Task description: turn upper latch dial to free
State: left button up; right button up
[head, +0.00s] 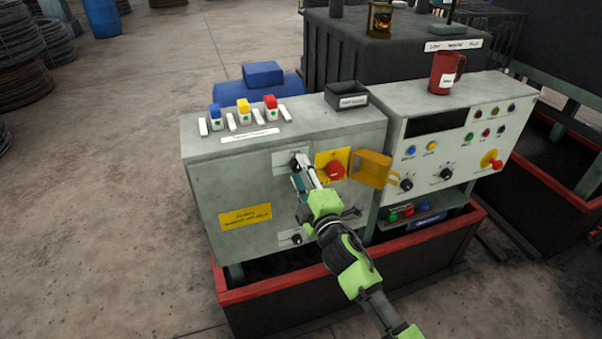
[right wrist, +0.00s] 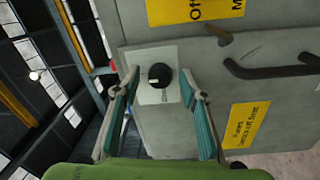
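The upper latch dial (head: 297,163) is a black knob on a pale plate, high on the front of the grey cabinet (head: 215,180). In the right wrist view the dial (right wrist: 160,76) shows a pale pointer mark toward its left side. My right gripper (head: 306,172) is at the dial. In the right wrist view its two teal-padded fingers (right wrist: 160,84) are apart, one on each side of the knob. I cannot tell whether the pads touch it. A lower dial (head: 296,239) sits below on its own plate. My left gripper is not in view.
Right of the dial are a red rotary switch (head: 334,170) on a yellow plate and an orange flap (head: 371,168) standing out. A black handle (right wrist: 262,68) juts from the cabinet front. A control panel (head: 440,150) stands at right. A red-rimmed trough (head: 300,285) lies below.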

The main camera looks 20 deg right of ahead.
jog(key=shift+s, duration=0.1)
jog(key=s, duration=1.1)
jog(key=shift+s+d+f, duration=0.2)
jog(key=shift+s+f, duration=0.15)
jog(key=shift+s, duration=0.05)
jog(key=shift+f, duration=0.1)
